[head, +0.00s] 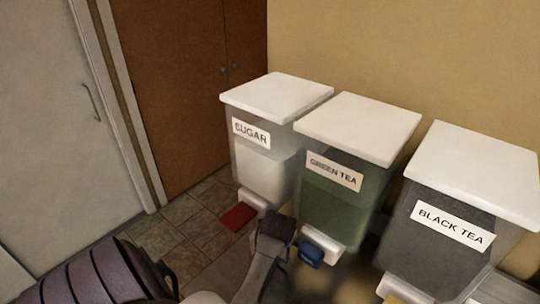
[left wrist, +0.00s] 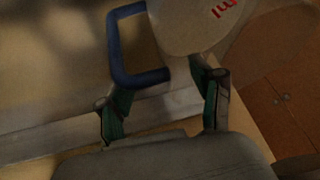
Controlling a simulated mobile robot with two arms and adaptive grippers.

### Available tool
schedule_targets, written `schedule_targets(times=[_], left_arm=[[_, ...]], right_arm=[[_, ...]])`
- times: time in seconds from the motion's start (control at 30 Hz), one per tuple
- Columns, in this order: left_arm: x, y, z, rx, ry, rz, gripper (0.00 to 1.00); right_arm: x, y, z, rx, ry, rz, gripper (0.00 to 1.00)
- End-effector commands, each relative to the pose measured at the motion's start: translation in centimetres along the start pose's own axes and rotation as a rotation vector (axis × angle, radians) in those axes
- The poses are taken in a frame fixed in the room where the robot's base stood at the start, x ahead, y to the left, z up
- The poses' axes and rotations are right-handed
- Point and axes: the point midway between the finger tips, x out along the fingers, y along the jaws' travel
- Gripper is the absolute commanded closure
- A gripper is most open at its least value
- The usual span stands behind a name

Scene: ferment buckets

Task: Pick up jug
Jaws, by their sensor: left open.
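The jug (left wrist: 190,20) is pale, with red marking and a blue handle (left wrist: 138,76); it shows at the top of the left wrist view, partly cut off. My left gripper (left wrist: 160,95) is open, with its green-padded fingers on either side of the lower end of the blue handle. I cannot tell whether they touch it. In the head view my left gripper (head: 276,228) is low in front of the sugar and green tea buckets. The jug cannot be made out clearly there. My right gripper is not in view.
Three white-lidded buckets stand in a row: sugar (head: 265,170), green tea (head: 340,205) and black tea (head: 440,245). A red piece (head: 238,217) is below the sugar bucket and a blue piece (head: 311,254) below green tea. A brown cabinet (head: 190,100) stands behind at left.

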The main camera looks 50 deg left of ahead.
Motion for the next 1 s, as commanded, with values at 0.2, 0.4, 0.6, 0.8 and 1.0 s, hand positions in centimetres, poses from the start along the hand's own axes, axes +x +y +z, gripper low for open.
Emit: schedule_targets(times=[0.2, 0.4, 0.6, 0.8, 1.0], left_arm=[[-0.1, -0.1, -0.1, 0.000, 0.002, -0.001, 0.56], [0.0, -0.1, -0.1, 0.000, 0.000, -0.001, 0.89], [0.0, 0.0, 0.1, 0.001, -0.002, -0.001, 1.00], [0.1, 0.0, 0.1, 0.001, -0.004, -0.001, 1.00], [0.0, -0.1, 0.0, 0.001, -0.002, -0.001, 1.00]], right_arm=[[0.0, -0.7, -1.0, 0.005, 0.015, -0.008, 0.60], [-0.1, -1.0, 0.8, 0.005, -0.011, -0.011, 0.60], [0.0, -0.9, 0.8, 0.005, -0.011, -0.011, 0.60], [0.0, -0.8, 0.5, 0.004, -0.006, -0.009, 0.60], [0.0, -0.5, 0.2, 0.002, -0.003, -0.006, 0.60]])
